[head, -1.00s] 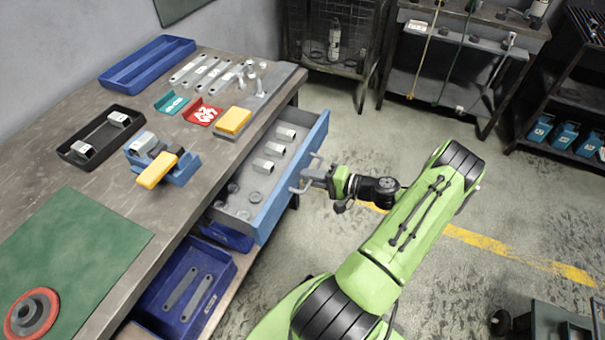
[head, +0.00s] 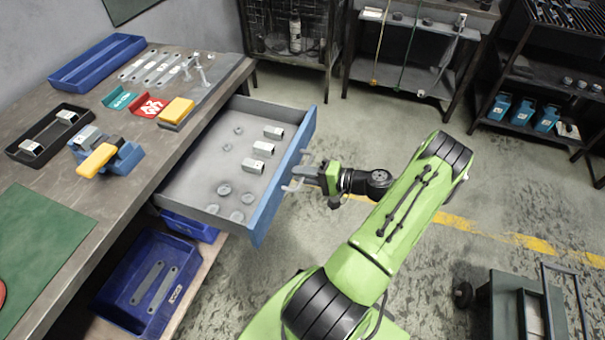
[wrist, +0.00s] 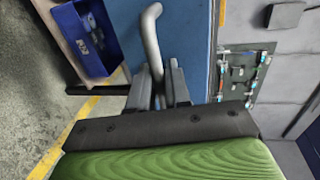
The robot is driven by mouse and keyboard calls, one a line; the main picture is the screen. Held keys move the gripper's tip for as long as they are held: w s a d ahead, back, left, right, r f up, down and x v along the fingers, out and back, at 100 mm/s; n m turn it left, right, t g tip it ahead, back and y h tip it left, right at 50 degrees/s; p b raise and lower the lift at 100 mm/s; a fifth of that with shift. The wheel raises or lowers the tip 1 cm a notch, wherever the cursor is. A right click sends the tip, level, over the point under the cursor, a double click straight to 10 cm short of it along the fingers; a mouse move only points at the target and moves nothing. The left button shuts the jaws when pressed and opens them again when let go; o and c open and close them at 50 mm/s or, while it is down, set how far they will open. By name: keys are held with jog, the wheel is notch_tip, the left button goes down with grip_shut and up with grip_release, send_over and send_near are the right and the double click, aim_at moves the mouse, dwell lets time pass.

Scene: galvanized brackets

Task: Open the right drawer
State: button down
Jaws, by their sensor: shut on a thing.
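The drawer (head: 190,207) under the workbench is pulled well out, with a grey inside and a blue front. Its metal bar handle (head: 291,186) is on the blue front. My gripper (head: 309,174) is shut on this handle, with the arm reaching in from the right. In the wrist view the gripper's fingers (wrist: 162,88) close around the grey handle (wrist: 151,35) against the blue drawer front (wrist: 190,30). Inside the drawer lie several square metal brackets (head: 264,149) and round grey pieces (head: 224,190).
The workbench (head: 150,165) holds trays, a blue vise-like fixture (head: 118,158) and a green mat (head: 45,245). A blue bin (head: 125,290) with flat brackets sits on the shelf below. A cart (head: 520,305) stands at lower right. Floor beyond the drawer is clear.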

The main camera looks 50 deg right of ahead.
jog(key=c, duration=1.3)
grip_release()
jog(key=p+v, duration=0.2)
jog(key=v, duration=1.3)
jog(key=shift+s, duration=0.35)
